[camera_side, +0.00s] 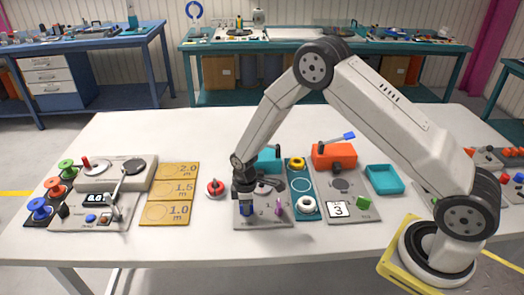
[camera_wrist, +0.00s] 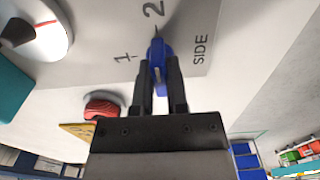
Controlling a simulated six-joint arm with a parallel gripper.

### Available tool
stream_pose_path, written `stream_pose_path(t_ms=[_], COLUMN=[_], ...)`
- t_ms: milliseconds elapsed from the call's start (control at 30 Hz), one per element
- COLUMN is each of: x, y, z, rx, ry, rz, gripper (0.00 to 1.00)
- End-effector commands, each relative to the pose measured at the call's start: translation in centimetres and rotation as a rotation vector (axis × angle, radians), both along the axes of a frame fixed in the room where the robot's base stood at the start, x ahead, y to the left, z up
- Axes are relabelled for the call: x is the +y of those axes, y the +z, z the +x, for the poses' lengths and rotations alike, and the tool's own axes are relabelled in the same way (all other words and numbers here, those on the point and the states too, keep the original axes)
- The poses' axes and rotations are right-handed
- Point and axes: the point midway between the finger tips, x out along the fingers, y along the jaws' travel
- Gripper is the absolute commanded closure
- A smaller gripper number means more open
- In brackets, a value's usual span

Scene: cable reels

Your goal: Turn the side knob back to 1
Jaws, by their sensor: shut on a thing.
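The blue side knob (camera_wrist: 158,50) stands on a grey panel (camera_wrist: 100,45) marked "1", "2" and "SIDE" in the wrist view. Its narrow tip points toward the "2", away from the "1". My gripper (camera_wrist: 160,75) is shut on the knob, one dark finger on each side of it. In the side view my gripper (camera_side: 245,192) reaches down to the left part of the grey panel (camera_side: 268,222). The blue knob (camera_side: 246,209) shows just below it there.
A red round part (camera_side: 215,188) lies left of the panel, beside the yellow length board (camera_side: 168,195). A pink lever (camera_side: 280,206) stands on the panel's right part. A teal plate (camera_side: 304,185) with yellow and white rings lies to the right.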

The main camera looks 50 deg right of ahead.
Motion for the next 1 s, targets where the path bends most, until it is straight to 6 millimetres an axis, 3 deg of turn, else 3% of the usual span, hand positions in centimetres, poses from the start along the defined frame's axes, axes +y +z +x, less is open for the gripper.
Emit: stream_pose_path(t_ms=[1000], x=[-0.05], y=[0.04], z=[0.02], rx=[0.000], ry=[0.724], rz=[0.000], gripper=[1.00])
